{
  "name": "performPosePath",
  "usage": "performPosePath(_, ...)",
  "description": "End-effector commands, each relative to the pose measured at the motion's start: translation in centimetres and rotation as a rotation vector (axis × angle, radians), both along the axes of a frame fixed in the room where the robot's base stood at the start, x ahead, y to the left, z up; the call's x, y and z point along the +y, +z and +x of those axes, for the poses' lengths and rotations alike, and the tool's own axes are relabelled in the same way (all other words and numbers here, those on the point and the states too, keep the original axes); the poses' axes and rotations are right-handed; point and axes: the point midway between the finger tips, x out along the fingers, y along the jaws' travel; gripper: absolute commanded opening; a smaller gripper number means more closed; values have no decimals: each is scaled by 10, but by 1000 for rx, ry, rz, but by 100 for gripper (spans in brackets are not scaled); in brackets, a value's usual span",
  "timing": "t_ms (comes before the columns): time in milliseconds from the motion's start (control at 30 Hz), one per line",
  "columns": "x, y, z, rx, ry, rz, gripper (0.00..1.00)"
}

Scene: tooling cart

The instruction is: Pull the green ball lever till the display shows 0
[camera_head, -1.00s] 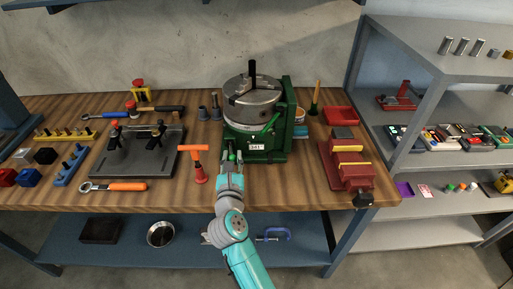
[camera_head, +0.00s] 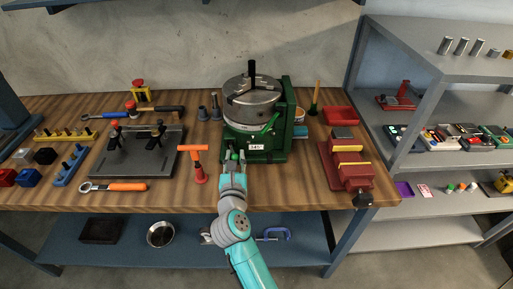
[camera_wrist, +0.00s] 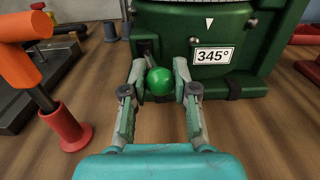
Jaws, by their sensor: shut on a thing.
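The green ball (camera_wrist: 159,81) of the lever sits between the two fingers of my gripper (camera_wrist: 158,88) in the wrist view, and the gripper is shut on it. The lever's shaft is mostly hidden behind the ball. The lever is at the front left of the green rotary table (camera_head: 268,146), which carries a grey chuck. In the head view the display (camera_head: 256,147) is too small to read surely. My gripper (camera_head: 235,158) reaches in from the front.
An orange T-handled tool (camera_wrist: 40,40) in a red base stands close to the left of my gripper. A dark fixture plate (camera_head: 135,158) lies farther left. A red vise (camera_head: 346,170) stands to the right. The wood in front of the rotary table is clear.

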Motion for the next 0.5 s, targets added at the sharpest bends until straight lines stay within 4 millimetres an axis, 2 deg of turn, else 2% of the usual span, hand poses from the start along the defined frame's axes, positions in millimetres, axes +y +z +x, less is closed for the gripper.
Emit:
performPosePath(200,13,-1,-2,1,5,0,0)
performPosePath(500,15,-1,-2,1,7,1,0)
